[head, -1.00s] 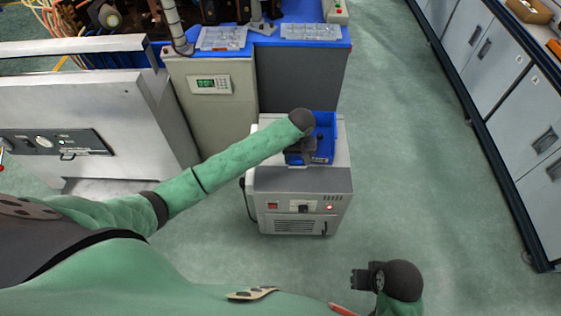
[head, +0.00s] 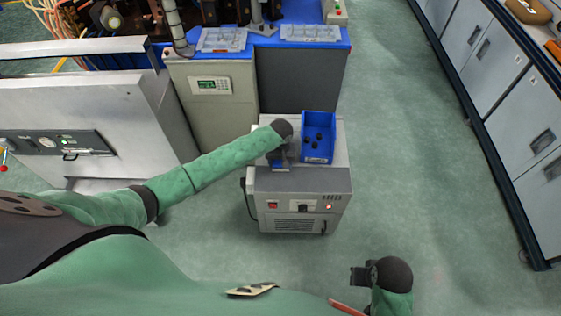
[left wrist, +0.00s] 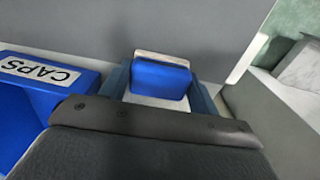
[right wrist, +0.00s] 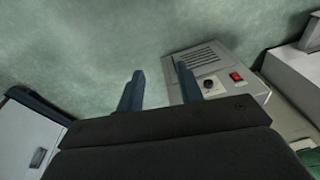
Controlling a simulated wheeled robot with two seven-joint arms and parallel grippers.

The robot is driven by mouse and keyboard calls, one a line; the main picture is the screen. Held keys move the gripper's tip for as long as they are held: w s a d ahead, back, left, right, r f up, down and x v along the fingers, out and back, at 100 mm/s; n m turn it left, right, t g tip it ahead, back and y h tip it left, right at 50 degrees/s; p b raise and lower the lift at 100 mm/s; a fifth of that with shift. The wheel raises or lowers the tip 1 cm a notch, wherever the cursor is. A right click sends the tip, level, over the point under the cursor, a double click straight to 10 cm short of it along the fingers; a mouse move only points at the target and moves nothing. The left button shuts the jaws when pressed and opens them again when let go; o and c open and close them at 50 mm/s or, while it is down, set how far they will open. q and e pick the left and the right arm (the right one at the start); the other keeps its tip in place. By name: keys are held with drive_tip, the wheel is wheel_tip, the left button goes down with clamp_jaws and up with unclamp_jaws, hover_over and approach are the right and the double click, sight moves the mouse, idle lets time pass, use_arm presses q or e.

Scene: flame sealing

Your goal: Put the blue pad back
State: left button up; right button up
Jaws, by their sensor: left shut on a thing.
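My left gripper (head: 279,163) is over the left part of the grey cabinet's top, beside the blue bin. In the left wrist view its two fingers (left wrist: 160,92) are shut on the blue pad (left wrist: 160,78), a small rounded block with a pale strip along its upper edge. In the head view the gripper mostly hides the pad. I cannot tell whether the pad touches the cabinet top. My right gripper (head: 360,276) is at the lower right, away from the cabinet. In the right wrist view its fingers (right wrist: 160,88) are apart with nothing between them.
The grey cabinet (head: 300,185) has a red switch and a knob on its front. The blue bin (head: 330,155), labelled CAPS in the left wrist view (left wrist: 92,82), holds several dark caps. A blue-topped bench (head: 305,85) stands behind. Floor on the right is clear.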

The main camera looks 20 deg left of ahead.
drive_tip(key=shift+r, duration=0.15)
use_arm(q)
drive_tip(key=o, duration=0.9)
use_arm(e)
drive_tip(key=shift+a, duration=0.15)
drive_tip(key=shift+s, duration=0.1)
